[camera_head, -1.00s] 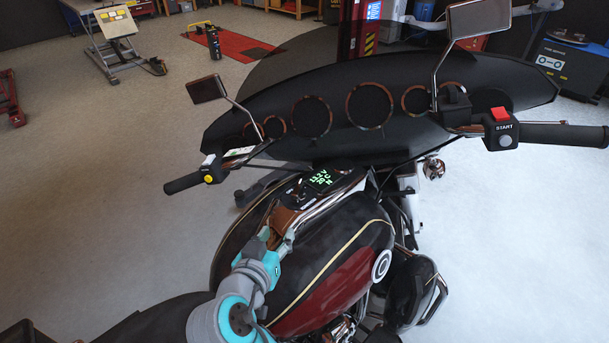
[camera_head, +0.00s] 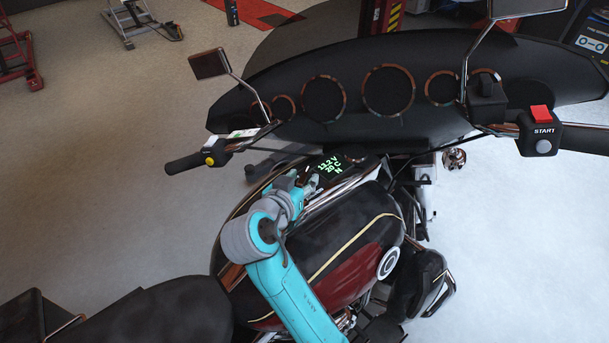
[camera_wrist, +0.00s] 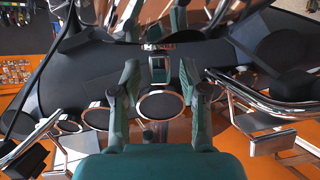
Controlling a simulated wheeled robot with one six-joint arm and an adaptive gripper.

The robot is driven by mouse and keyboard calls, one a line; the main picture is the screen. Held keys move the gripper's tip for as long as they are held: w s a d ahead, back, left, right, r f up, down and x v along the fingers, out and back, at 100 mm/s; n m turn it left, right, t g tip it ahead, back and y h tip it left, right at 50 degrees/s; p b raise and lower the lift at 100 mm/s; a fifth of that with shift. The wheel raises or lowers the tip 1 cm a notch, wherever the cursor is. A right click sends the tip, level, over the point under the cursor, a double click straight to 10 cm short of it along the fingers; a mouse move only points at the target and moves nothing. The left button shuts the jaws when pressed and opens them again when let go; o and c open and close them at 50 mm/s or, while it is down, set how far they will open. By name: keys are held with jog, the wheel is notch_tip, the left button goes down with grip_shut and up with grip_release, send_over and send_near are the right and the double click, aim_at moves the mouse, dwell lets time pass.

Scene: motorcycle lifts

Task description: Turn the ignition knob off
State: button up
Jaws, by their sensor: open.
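In the head view, my gripper (camera_head: 296,185) is over the tank console of the black and red motorcycle, just short of the green-lit display (camera_head: 330,165), which shows 13.2 V, 20 C and N. The ignition knob cannot be made out there; my arm covers part of the console. In the wrist view, my gripper (camera_wrist: 159,76) is open, its two green fingers spread apart. A small dark boxy part (camera_wrist: 159,67) shows between the fingertips; I cannot tell whether it is the knob. Nothing is visibly held.
The fairing (camera_head: 260,160) with round gauges and the windscreen rise beyond the console. The left handlebar grip (camera_head: 186,162) and the right switch box with its red switch (camera_head: 541,113) flank it. The tank (camera_head: 345,250) lies beside my arm.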

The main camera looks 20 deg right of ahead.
jog(key=shift+x, duration=1.05)
grip_shut()
jog(key=shift+n+y, duration=0.3)
jog(key=n+t+y, duration=0.2)
jog(key=shift+s+d+n+y, duration=0.1)
jog(key=shift+d+n+y, duration=0.05)
jog(key=shift+n+y, duration=0.2)
jog(key=n+t+y, duration=0.1)
jog(key=n+y, duration=0.2)
jog(key=y, duration=0.1)
jog(key=n+y, duration=0.4)
jog(key=y, duration=0.1)
jog(key=shift+n+y, duration=0.25)
jog(key=shift+y, duration=0.1)
jog(key=shift+n+g+y, duration=0.3)
